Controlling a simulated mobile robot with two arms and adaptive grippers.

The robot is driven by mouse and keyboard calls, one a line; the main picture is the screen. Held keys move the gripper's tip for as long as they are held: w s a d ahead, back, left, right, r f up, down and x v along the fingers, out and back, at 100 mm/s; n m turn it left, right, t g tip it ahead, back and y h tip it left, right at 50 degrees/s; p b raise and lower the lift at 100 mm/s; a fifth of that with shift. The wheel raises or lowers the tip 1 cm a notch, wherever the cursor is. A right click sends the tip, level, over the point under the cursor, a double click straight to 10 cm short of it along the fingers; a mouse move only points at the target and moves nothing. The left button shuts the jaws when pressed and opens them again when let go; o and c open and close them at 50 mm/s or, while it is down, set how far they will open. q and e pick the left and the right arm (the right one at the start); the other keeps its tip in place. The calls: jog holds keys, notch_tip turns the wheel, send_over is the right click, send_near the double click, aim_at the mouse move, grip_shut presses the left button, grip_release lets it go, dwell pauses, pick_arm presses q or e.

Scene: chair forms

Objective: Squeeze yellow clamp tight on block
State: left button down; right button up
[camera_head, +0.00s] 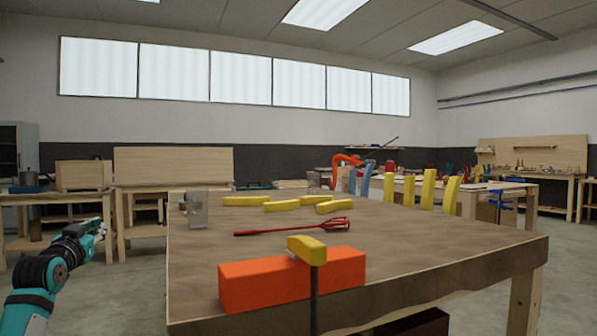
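A long orange block (262,285) lies near the front edge of the wooden table. A yellow clamp (306,248) sits over the top of the block near its middle. A thin dark bar (314,298) runs down from the clamp in front of the block and past the table edge. Whether the clamp presses tightly on the block cannot be told. My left gripper (92,230) is at the left, off the table's left side and well apart from the clamp and block. Its fingers are too small and angled to read. My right gripper is out of view.
A red whisk-like tool (300,227) lies behind the block. Several yellow pieces (282,206) lie farther back. Upright yellow pieces (429,189) stand at the back right, and a grey metal fixture (195,208) at the back left. The table's right part (440,245) is clear.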

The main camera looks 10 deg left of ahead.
pick_arm(q)
jog(key=w+d+m+g+h, duration=0.1)
jog(key=w+d+m+h, duration=0.1)
jog(key=w+d, duration=0.2)
jog(key=w+d+f+m+h, duration=0.1)
jog(key=w+d+m+h, duration=0.1)
jog(key=d, duration=0.8)
jog(key=w+d+f+m+g+h, duration=0.1)
jog(key=w+d+m+h, duration=0.2)
jog(key=w+d, duration=0.3)
jog(key=shift+w+d+m+g, duration=0.3)
jog(key=shift+w+d+m, duration=0.1)
jog(key=shift+w, duration=0.05)
jog(key=shift+m+h, duration=0.5)
jog(key=shift+h, duration=0.2)
jog(key=d, duration=0.1)
jog(key=d+r, duration=0.1)
jog(key=d, duration=0.2)
jog(key=shift+w+d+r, duration=0.25)
jog(key=shift+d+r, duration=0.1)
jog(key=s+d+r+g+h, duration=0.1)
jog(key=d+r+g+h, duration=0.1)
jog(key=d+r, duration=0.45)
notch_tip(320, 180, up, 8)
jog(key=n+g+h, duration=0.1)
jog(key=g, duration=0.3)
send_over(298, 237)
jog(key=shift+w+f, duration=0.15)
jog(key=shift+f, duration=4)
